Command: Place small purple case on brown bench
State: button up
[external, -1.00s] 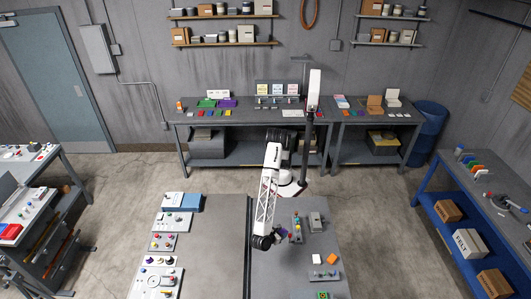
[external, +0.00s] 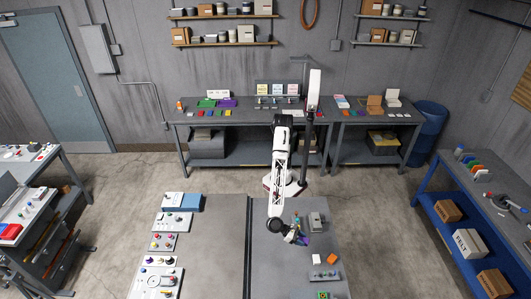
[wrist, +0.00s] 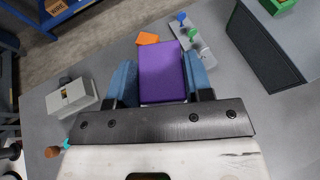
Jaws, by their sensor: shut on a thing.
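My gripper (external: 297,238) is over the right part of the grey central table (external: 225,255). In the wrist view my gripper (wrist: 162,82) has its blue fingers on either side of a small purple case (wrist: 161,70) and is shut on it. The purple case also shows in the external view as a small purple patch (external: 304,240) beside the fingers. The case seems to be above the grey tabletop; its exact height is hard to tell. No bench top looks plainly brown; the left workbench (external: 52,222) has brownish drawer fronts.
A grey box (external: 317,219), a white block (external: 316,259), an orange block (external: 332,259) and a green piece (external: 323,295) are on the table's right side. Button panels (external: 164,242) line its left side. Long grey benches (external: 250,117) stand along the back wall.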

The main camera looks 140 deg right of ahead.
send_over(299, 260)
notch_tip(299, 260, down, 10)
jog(key=shift+w+f, duration=0.15)
jog(key=shift+f, duration=0.05)
jog(key=shift+f, duration=0.1)
dwell(0.3)
jog(key=shift+f, duration=3)
jog(key=shift+f, duration=1.9)
jog(key=o, duration=0.9)
jog(key=shift+f, duration=0.1)
jog(key=shift+o, duration=0.2)
